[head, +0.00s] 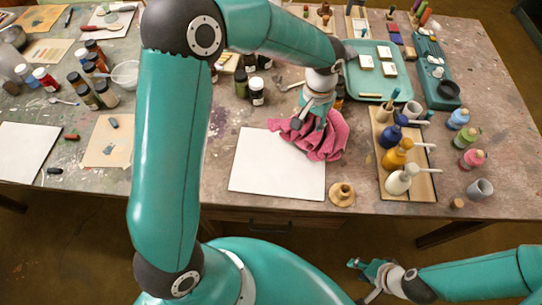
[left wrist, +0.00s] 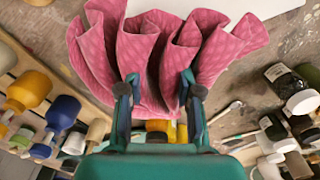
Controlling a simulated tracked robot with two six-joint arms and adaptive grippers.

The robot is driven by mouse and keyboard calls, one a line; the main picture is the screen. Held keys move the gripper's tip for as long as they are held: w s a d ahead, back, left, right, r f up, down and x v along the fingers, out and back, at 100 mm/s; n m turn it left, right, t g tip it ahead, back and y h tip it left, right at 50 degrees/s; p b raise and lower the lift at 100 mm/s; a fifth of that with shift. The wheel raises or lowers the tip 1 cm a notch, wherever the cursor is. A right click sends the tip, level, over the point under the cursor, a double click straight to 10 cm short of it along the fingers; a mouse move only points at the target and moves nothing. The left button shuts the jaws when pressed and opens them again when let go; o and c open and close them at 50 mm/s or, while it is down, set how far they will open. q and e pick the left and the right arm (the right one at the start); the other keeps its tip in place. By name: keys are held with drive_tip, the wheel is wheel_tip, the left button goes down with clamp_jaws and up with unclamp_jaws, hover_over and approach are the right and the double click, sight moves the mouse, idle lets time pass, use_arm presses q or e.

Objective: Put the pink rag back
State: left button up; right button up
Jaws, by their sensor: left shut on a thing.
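The pink rag (head: 328,142) is bunched up below my left gripper (head: 308,122), over the right part of a white sheet (head: 262,170) and the table beside it. In the left wrist view the pink rag (left wrist: 150,42) stands in folds between and beyond the fingers of my left gripper (left wrist: 159,82), which is shut on it. I cannot tell whether the rag's lower edge touches the table. My right gripper (head: 360,280) is off the table's front edge, low at the bottom, with its fingers apart and empty.
A wooden board (head: 423,183) with blue, yellow and white pump bottles stands right of the rag. A small wooden piece (head: 342,194) sits near the front edge. Dark jars (head: 257,92) stand behind the sheet. A green tray (head: 388,56) lies at the back.

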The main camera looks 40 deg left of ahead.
use_arm(q)
drive_tip(key=s+a+r+m+b, duration=0.1)
drive_tip(key=s+a+r+m, duration=0.15)
drive_tip(key=s+r, duration=0.4)
drive_tip(key=s+a+r+m+b, duration=0.1)
drive_tip(key=s+a+r, duration=0.2)
drive_tip(key=s+r, duration=0.35)
drive_tip(key=f, duration=0.5)
drive_tip(key=w+f+b, duration=0.1)
drive_tip(key=f, duration=0.5)
drive_tip(key=w+f, duration=0.1)
drive_tip(key=f, duration=0.5)
drive_tip(key=shift+f+b, duration=0.15)
drive_tip(key=shift+b, duration=0.15)
drive_tip(key=shift+f, duration=0.15)
drive_tip(key=o, duration=1)
drive_tip(key=shift+r, duration=0.2)
drive_tip(key=shift+r, duration=0.2)
wheel_tip(320, 180, up, 12)
drive_tip(key=shift+f+p, duration=0.2)
drive_tip(key=shift+p, duration=0.5)
